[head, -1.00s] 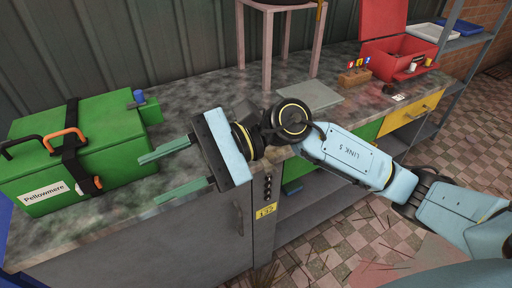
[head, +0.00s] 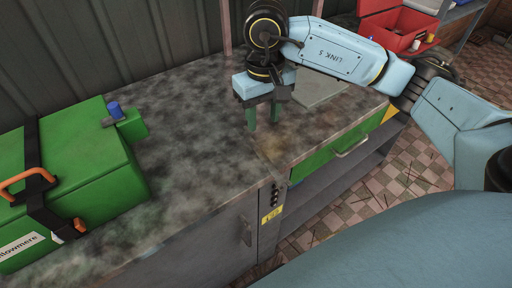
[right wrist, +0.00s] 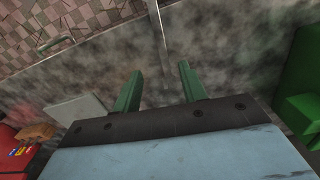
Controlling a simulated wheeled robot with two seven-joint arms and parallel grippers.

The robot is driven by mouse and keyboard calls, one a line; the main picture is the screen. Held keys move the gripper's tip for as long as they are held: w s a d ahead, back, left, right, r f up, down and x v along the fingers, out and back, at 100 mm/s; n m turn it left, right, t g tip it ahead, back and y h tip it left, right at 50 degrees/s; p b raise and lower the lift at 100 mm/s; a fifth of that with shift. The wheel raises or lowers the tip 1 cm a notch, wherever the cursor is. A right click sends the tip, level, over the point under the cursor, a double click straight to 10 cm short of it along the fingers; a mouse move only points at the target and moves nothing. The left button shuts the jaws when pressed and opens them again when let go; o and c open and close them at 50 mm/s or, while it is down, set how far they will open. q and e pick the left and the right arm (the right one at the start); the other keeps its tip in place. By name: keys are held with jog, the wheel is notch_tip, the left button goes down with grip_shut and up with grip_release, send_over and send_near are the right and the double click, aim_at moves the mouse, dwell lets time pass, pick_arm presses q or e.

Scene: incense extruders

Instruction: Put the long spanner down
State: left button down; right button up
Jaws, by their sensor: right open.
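My right gripper (head: 263,126) points down at the worktop (head: 185,150), near its front edge. Its two green fingers are apart with nothing between them; the right wrist view also shows them open (right wrist: 160,68). In that view a thin pale strip (right wrist: 158,32) runs from beyond the fingertips across the worktop towards its edge. I cannot tell whether it is the long spanner or a seam in the top. No other spanner shape is clear in either view. My left gripper is not in view.
A green box (head: 85,165) with black straps and an orange handle stands at the left of the worktop. A grey plate (head: 320,90) lies behind my right arm. A red toolbox (head: 395,30) is at the far right. The worktop between box and gripper is clear.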

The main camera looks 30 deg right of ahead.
send_over(262, 154)
jog(key=f, duration=0.4)
jog(key=shift+s+f, duration=0.3)
jog(key=shift+f, duration=0.45)
jog(key=shift+w+f, duration=0.1)
jog(key=shift+f, duration=0.55)
jog(key=f, duration=0.3)
jog(key=shift+w+a+f+b, duration=0.1)
jog(key=shift+w+f+b, duration=0.1)
jog(key=shift+f+b, duration=0.1)
jog(key=shift+f, duration=0.2)
jog(key=shift+c, duration=1.3)
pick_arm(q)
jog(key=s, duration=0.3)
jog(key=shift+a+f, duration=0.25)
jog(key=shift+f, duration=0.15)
pick_arm(e)
grip_shut()
